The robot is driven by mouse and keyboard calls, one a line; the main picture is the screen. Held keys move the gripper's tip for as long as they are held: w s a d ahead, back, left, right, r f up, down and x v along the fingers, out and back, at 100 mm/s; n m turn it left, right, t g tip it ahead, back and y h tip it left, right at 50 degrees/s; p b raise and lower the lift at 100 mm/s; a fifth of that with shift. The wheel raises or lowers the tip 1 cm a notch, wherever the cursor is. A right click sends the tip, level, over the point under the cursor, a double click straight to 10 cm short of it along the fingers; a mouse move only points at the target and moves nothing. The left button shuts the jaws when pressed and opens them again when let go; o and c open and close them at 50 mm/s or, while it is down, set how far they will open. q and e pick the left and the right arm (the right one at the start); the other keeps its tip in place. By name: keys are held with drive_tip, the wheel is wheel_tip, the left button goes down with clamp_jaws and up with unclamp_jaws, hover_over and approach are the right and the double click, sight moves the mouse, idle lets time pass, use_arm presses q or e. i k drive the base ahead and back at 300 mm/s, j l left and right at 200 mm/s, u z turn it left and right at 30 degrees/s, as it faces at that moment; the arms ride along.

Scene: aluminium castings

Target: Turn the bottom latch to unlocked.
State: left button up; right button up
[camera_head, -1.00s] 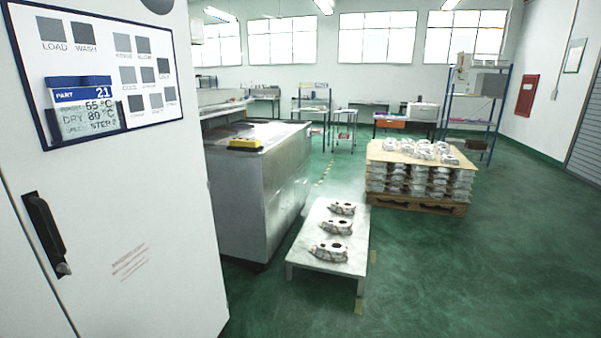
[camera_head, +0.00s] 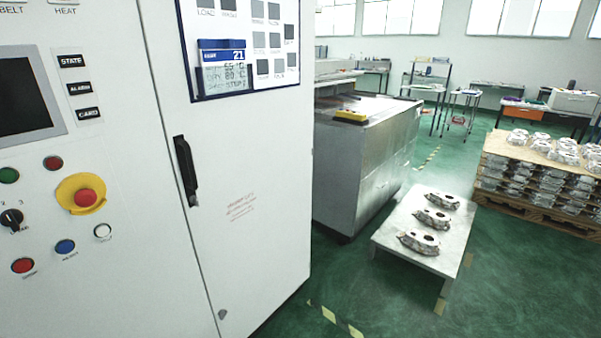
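A white cabinet door (camera_head: 250,150) fills the left-middle of the head view. A black upright handle (camera_head: 186,171) is on the door near its left edge. Low on the door, near that same edge, is a small grey latch (camera_head: 222,314). It is too small to tell which way it is turned. Neither of my grippers shows in the head view.
A control panel (camera_head: 80,150) with a screen, several buttons and a red emergency stop (camera_head: 86,197) is left of the door. A low table (camera_head: 395,243) with 3 castings and a loaded pallet (camera_head: 545,215) stand to the right. Green floor lies between.

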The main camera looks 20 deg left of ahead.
sight(223, 313)
drive_tip(key=k+u, duration=0.1)
drive_tip(key=u, duration=1.35)
